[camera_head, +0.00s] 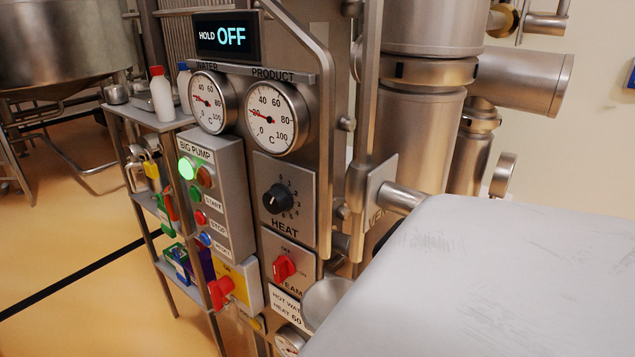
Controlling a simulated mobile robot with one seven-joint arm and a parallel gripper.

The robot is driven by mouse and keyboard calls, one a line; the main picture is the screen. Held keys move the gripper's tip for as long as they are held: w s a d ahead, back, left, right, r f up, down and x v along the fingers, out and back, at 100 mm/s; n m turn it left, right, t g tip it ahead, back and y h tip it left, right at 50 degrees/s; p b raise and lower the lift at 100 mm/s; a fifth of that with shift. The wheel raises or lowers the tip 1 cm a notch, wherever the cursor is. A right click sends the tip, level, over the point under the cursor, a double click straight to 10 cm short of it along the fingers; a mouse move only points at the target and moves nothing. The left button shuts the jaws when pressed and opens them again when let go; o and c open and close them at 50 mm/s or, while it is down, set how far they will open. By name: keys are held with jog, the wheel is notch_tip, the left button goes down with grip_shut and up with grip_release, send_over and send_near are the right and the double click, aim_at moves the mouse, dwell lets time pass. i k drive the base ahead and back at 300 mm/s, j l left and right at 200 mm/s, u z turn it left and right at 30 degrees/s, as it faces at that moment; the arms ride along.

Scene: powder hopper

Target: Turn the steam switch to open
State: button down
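The steam switch (284,268) is a red rotary knob on a small grey plate, low in the middle of the control panel. The plate is marked OFF above the knob and ON to its right, with a partly covered STEAM label below. The knob is too small to tell exactly which mark it points at. My gripper is not in view, so its state and its distance from the switch do not show.
A black HEAT dial (278,198) sits just above the switch. Left of it are a lit pump button box (213,195) and another red knob (221,291). A round metal part (325,298) stands close at lower right. A large pale grey surface covers the lower right.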

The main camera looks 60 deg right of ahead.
aim_at(283, 267)
jog(key=z, duration=1.3)
